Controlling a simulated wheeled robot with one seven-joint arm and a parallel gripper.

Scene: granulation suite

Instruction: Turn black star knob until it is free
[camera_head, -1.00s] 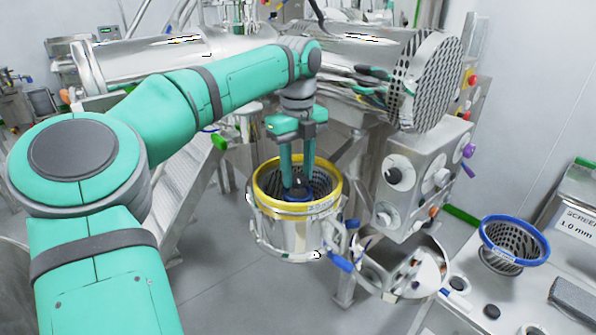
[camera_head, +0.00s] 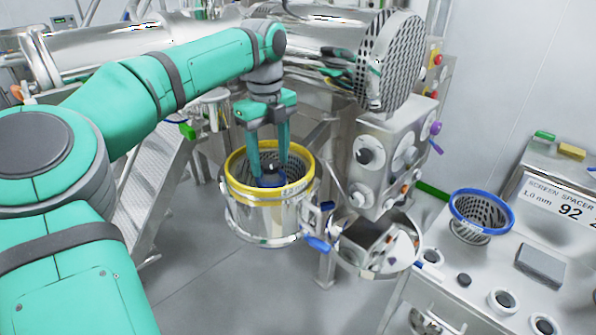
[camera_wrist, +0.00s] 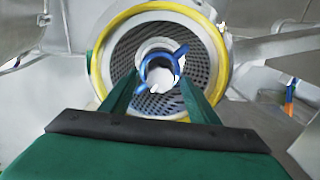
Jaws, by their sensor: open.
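A steel housing (camera_head: 262,218) with a yellow rim (camera_head: 231,165) stands open-topped at the centre of the head view. A perforated screen (camera_wrist: 200,62) lines it. Inside is a blue three-armed part (camera_wrist: 180,52) with a pale centre in the wrist view. In the head view a small dark knob-like shape (camera_head: 268,170) sits above the blue part; its star form cannot be made out, and no black shows there in the wrist view. My gripper (camera_head: 269,168) points down into the housing, its two green fingers apart on either side of the dark shape. Contact cannot be told.
A steel control box (camera_head: 385,165) with dark knobs stands right of the housing, below a perforated drum end (camera_head: 392,60). A steel chute (camera_head: 385,245) lies beneath it. The bench at right holds a blue-rimmed screen basket (camera_head: 482,215), a grey block (camera_head: 540,265) and several dark round pieces.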

